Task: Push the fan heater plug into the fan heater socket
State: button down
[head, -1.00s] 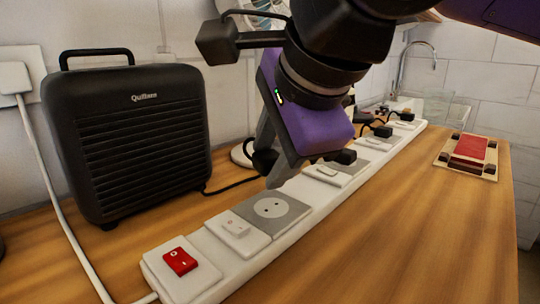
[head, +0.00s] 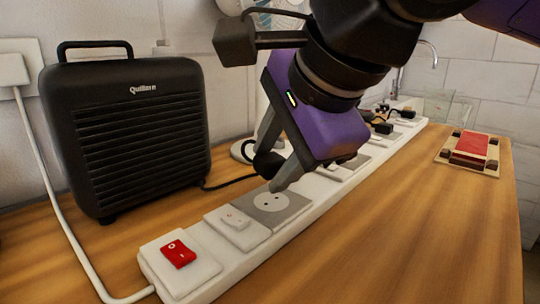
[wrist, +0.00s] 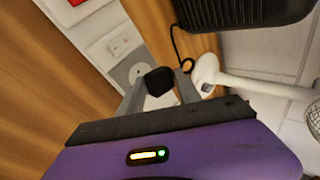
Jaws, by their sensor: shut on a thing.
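The fan heater (head: 128,135) is a black ribbed box with a top handle, on the bench at left. Its black cable runs to the black fan heater plug (head: 267,164). My gripper (head: 272,168) is shut on the plug, one finger on each side. The plug also shows between the fingers in the wrist view (wrist: 160,81). The socket (head: 268,201) is a round face on a grey square in the white power strip, its two holes visible. The plug is above and slightly behind it, seemingly apart from it. The socket is partly hidden behind the plug in the wrist view (wrist: 136,73).
The white strip (head: 212,283) has a red switch (head: 178,253) and a white switch (head: 235,217) in front. Further along it, other black plugs (head: 383,128) sit in sockets. A white fan stands behind. A red block on a board (head: 470,148) lies right; the bench front is clear.

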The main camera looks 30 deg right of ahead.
jog(key=shift+f+n+y+b, duration=0.6)
jog(key=shift+f+n+y, duration=0.75)
jog(key=shift+n, duration=0.45)
jog(key=shift+f, duration=0.15)
